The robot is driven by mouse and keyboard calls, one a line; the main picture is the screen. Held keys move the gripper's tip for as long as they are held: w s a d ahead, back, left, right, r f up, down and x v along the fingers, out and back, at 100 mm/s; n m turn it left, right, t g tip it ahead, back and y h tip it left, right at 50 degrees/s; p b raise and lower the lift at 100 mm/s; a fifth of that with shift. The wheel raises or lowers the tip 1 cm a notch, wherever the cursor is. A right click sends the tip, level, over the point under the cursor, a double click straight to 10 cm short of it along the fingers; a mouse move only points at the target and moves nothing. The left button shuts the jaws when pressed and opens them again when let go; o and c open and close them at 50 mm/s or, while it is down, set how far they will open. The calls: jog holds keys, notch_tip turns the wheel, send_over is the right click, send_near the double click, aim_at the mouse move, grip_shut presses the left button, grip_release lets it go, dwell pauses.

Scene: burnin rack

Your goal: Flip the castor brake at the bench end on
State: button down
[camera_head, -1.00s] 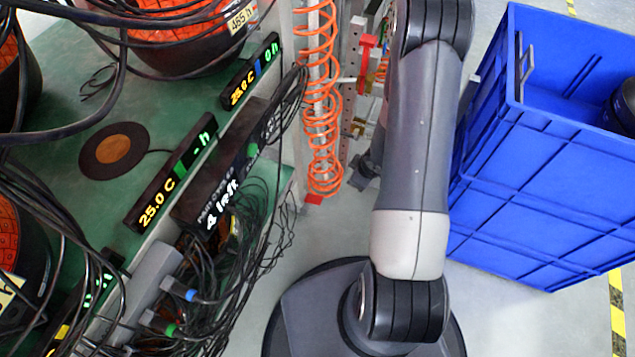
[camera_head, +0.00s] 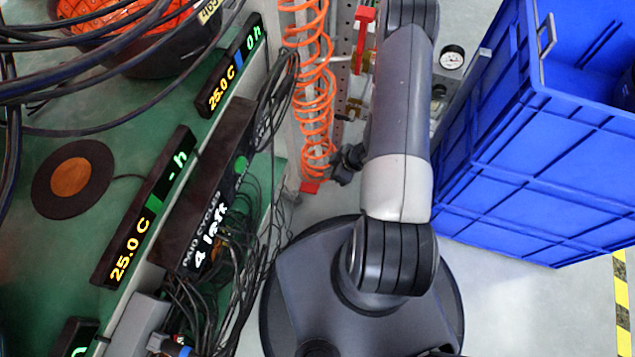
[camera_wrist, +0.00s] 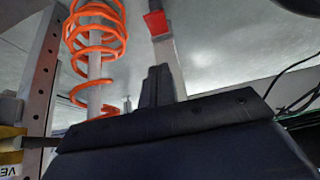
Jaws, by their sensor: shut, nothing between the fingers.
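A small red tab (camera_head: 310,187) shows low at the bench end, at the foot of a pale upright below the orange coil. I take it for the castor brake, but its on or off position cannot be told. In the wrist view a red piece (camera_wrist: 156,22) sits on a grey strip just beyond my fingers; it may be the same part. My gripper (camera_wrist: 158,72) is shut and empty, its fingertips appearing near the strip; contact cannot be judged. In the head view a dark end part of my arm shows right of the tab, mostly hidden by my arm.
The orange coiled hose (camera_head: 312,90) hangs close by and also shows in the wrist view (camera_wrist: 95,40). A blue crate (camera_head: 545,150) stands to the right. The green bench (camera_head: 75,115) with cables and displays is at left. A pressure gauge (camera_head: 452,57) is behind my arm.

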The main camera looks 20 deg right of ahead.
jog(key=b, duration=0.4)
send_over(313, 188)
jog(key=f, duration=0.8)
jog(key=shift+s+d+f, duration=0.3)
jog(key=shift+d, duration=0.05)
notch_tip(313, 188, down, 2)
jog(key=shift+d+f+b, duration=0.15)
jog(key=shift+f+b, duration=0.1)
jog(key=shift+b, duration=0.2)
jog(key=shift+s+d+f, duration=0.15)
jog(key=shift+s+f, duration=0.05)
jog(key=shift+f, duration=0.5)
jog(key=shift+d+f+b, duration=0.1)
jog(key=shift+f+b, duration=0.1)
jog(key=shift+b, duration=0.25)
jog(key=shift+s+d+f+b, duration=0.15)
jog(key=shift+d+f+b, duration=0.05)
jog(key=shift+f+b, duration=0.4)
jog(key=shift+s+d+f+b, duration=0.2)
jog(key=shift+f+b, duration=0.35)
jog(key=shift+f, duration=0.05)
jog(key=shift+s+d+f+b, duration=0.15)
jog(key=shift+d+f+b, duration=0.05)
jog(key=shift+f+b, duration=0.4)
jog(key=shift+f, duration=0.1)
